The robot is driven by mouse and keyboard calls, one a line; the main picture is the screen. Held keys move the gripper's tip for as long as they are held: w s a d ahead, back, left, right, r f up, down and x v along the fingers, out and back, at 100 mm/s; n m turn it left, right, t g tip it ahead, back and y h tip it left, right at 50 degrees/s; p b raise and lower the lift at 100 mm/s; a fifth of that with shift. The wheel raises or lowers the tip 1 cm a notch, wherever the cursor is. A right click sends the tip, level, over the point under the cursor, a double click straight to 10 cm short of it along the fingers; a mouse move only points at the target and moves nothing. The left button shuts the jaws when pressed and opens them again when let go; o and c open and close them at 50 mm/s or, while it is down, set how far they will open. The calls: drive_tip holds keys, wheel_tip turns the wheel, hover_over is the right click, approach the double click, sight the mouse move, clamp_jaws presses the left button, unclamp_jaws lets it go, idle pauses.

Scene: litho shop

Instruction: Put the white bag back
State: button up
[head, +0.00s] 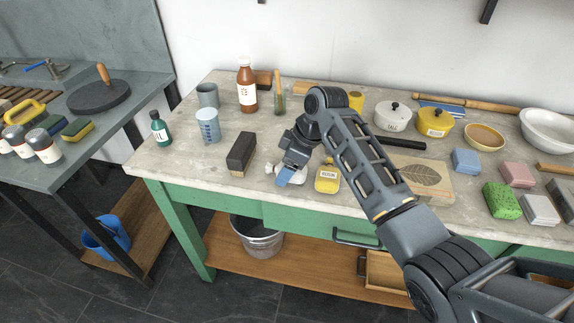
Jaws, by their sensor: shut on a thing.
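The white bag (299,174) is a small white shape at the front of the stone-topped table, mostly hidden behind my gripper. My gripper (283,178) points down at it, with a blue fingertip in front. The gripper is shut on the white bag. White parts show on both sides of the fingers. I cannot tell whether the bag touches the tabletop.
A dark block brush (241,154) stands just left of my gripper, and a yellow labelled container (328,178) just right. A measuring cup (207,127), brown bottle (247,87) and green bottle (160,129) stand farther left. The front-left tabletop (190,165) is clear.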

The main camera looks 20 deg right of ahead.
drive_tip(key=o, duration=0.9)
drive_tip(key=shift+o, duration=0.2)
drive_tip(key=v, duration=1.2)
drive_tip(key=shift+b, duration=0.45)
drive_tip(key=shift+a+r, duration=0.1)
